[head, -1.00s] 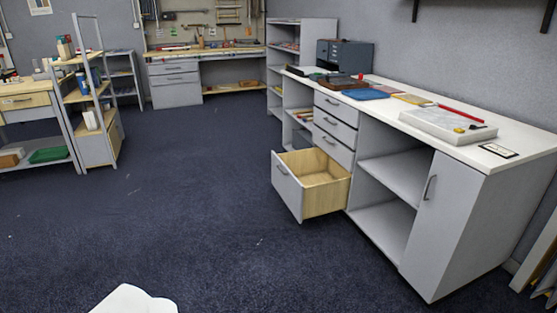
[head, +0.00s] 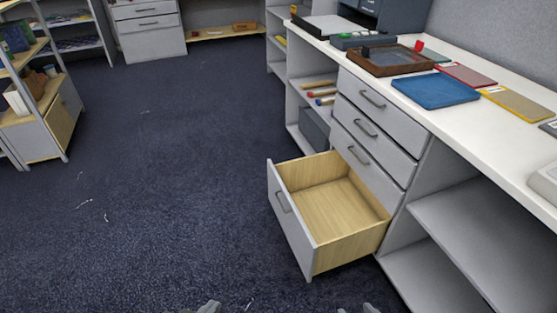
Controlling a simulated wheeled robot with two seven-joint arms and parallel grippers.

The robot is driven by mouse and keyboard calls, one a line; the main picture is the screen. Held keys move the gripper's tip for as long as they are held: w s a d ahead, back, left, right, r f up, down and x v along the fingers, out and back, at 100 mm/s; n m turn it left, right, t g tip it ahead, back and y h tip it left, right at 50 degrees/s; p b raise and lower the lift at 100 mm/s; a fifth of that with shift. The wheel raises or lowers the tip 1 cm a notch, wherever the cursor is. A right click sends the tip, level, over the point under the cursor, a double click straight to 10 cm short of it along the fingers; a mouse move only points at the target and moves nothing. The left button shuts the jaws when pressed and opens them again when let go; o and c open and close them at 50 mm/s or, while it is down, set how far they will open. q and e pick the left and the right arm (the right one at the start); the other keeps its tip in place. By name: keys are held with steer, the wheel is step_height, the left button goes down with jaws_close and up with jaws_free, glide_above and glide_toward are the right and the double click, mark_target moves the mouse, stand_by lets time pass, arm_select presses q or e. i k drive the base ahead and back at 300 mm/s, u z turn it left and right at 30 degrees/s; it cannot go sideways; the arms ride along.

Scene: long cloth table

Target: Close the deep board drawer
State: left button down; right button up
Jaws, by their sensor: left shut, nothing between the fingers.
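The deep drawer (head: 292,220) is the lowest in the cabinet's drawer column and stands pulled far out. It has a grey front with a dark bar handle, and its pale wooden inside looks empty. My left gripper (head: 209,307) shows only as a small grey tip at the bottom edge, left of the drawer and apart from it in the picture. It is shut and empty. A small grey bit of what looks like my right gripper (head: 368,309) shows at the bottom edge, below the drawer; most of it is cut off.
Three shut drawers (head: 365,125) sit above the open one. The white worktop (head: 440,115) holds a blue board (head: 435,91), a brown tray (head: 385,60) and other flat items. Open shelves (head: 470,225) stand at right.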

mark_target(330, 218)
steer(key=i, duration=0.55)
steer(key=u, duration=2.3)
steer(key=i, duration=1)
steer(key=z, duration=3.75)
steer(key=i, duration=0.5)
steer(key=z, duration=0.05)
